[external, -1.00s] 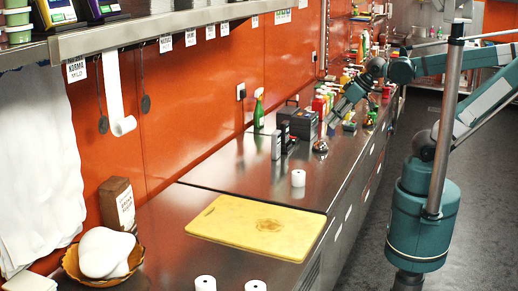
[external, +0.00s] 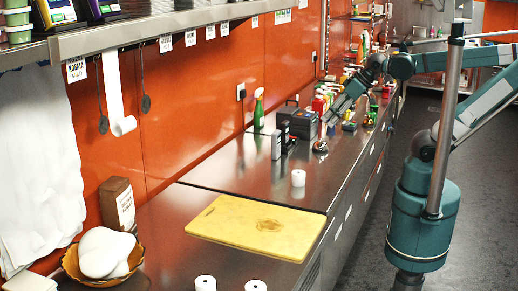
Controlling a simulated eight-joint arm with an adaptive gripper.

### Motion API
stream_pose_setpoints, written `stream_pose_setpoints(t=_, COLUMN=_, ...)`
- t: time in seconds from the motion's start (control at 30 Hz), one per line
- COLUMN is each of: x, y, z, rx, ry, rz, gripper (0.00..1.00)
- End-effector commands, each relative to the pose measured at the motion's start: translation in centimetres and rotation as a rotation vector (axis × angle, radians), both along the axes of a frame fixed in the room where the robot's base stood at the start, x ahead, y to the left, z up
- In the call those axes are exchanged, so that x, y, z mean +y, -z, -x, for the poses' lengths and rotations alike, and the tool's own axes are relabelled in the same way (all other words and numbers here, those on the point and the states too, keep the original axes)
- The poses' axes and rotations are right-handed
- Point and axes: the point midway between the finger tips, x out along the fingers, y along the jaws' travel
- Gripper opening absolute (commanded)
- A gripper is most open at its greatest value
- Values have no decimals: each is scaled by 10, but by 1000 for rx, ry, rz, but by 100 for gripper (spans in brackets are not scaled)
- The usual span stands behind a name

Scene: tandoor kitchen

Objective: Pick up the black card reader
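Small dark upright devices (external: 285,136) stand on the steel counter near the wall, left of my arm's end. One of them may be the black card reader, but they are too small to tell apart. A grey-and-black upright item (external: 276,145) stands just in front of them. My gripper (external: 321,144) points down at the counter, to the right of these devices and apart from them. Its fingers are too small and shiny to show whether they are open or hold anything.
A dark grey box (external: 303,123) stands behind my gripper, with a green spray bottle (external: 258,112) to the left. Many bottles and tubs crowd the counter behind. Bare steel lies between.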

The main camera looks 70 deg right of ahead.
Motion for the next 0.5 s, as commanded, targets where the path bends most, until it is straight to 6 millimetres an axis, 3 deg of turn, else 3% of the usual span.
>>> stream_pose_setpoints(t=0.3, x=0, y=-35, z=0, rx=0, ry=0, rz=0, gripper=35)
stream_pose_setpoints(t=0.5, x=-6, y=-41, z=-10, rx=16, ry=43, rz=-14, gripper=35)
